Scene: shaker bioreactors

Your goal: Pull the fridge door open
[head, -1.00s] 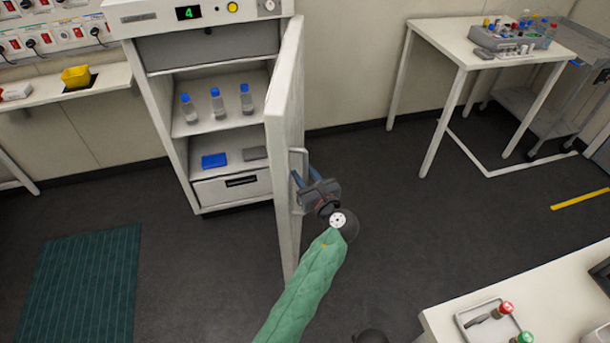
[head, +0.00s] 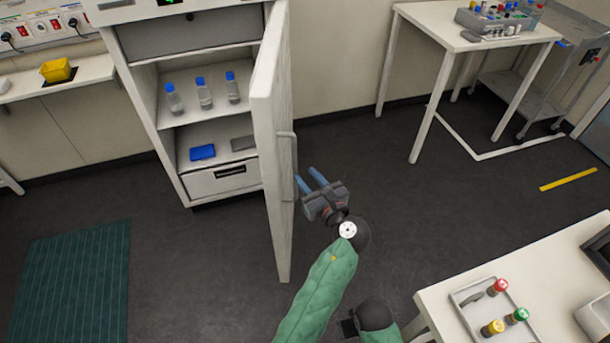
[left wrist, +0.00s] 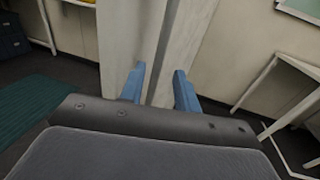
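The white fridge (head: 226,183) stands at the upper left with its door (head: 272,110) swung wide open; the shelves inside show. The door's grey bar handle (head: 294,160) is on its outer face, to the right. My left gripper (head: 308,179) is open and empty, just right of the handle, its blue fingers pointing toward the door and apart from the bar. In the left wrist view a vertical grey bar, apparently the handle, lies ahead between the spread fingers (left wrist: 160,88).
Bottles (head: 204,93) and a blue box (head: 202,152) are inside the fridge. A white table (head: 545,290) with a tray of capped vials is at the lower right. Another table (head: 430,22) stands at the back right. Dark floor is free between, with a green mat (head: 70,280) at left.

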